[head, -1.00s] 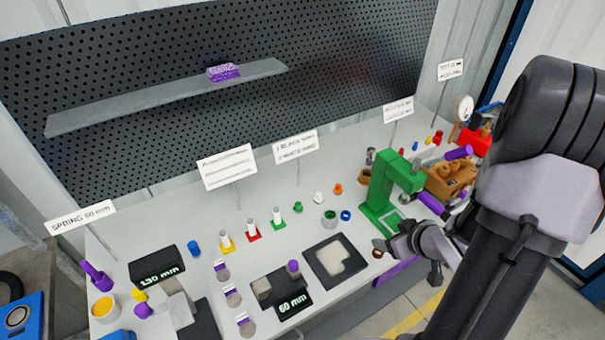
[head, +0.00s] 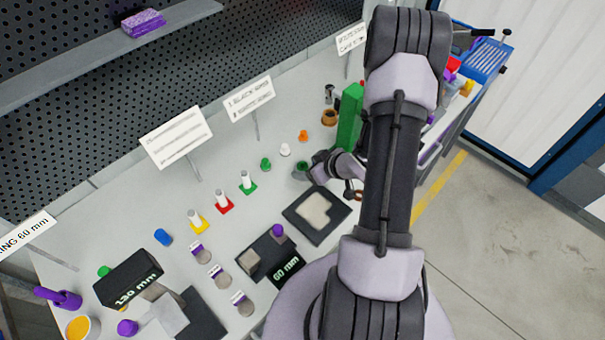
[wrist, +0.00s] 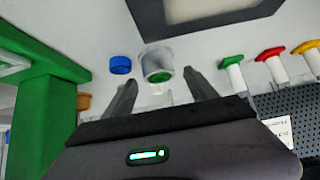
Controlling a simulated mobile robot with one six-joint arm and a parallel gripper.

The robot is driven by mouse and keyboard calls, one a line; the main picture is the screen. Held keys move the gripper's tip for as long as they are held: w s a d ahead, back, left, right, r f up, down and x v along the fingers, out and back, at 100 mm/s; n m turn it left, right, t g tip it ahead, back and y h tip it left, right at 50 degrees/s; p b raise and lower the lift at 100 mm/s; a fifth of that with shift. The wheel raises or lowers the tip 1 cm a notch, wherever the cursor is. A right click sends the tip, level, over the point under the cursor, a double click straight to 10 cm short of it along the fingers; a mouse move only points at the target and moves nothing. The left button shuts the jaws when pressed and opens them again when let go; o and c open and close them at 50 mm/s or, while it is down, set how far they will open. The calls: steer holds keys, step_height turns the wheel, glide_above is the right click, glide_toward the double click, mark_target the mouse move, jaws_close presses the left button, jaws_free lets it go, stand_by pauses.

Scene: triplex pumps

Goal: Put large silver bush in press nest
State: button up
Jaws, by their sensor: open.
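A silver-grey round bush (wrist: 157,62) with green inside it lies between and just beyond my fingertips in the wrist view. It also shows on the bench in the head view (head: 301,168), partly covered by my gripper. My gripper (wrist: 159,80) is open, its two fingers to either side of the bush; I cannot tell whether they touch it. In the head view my gripper (head: 314,174) is low over the bench. The green press (head: 349,118) stands to the right, partly behind my arm, and its frame fills the left of the wrist view (wrist: 45,115). Its nest is hidden.
A blue ring (wrist: 120,65) sits close beside the bush. A dark tray with a pale pad (head: 288,213) lies in front. Green (head: 265,164), white (head: 285,149) and orange (head: 303,136) small parts stand behind. A silver cylinder (head: 329,94) stands near the press.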

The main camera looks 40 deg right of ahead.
mark_target(303, 166)
steer(key=x, duration=0.3)
steer(key=shift+w+f+b, duration=0.15)
steer(key=shift+w+b, duration=0.15)
steer(key=shift+s, duration=0.1)
steer(key=shift+c, duration=0.3)
jaws_close()
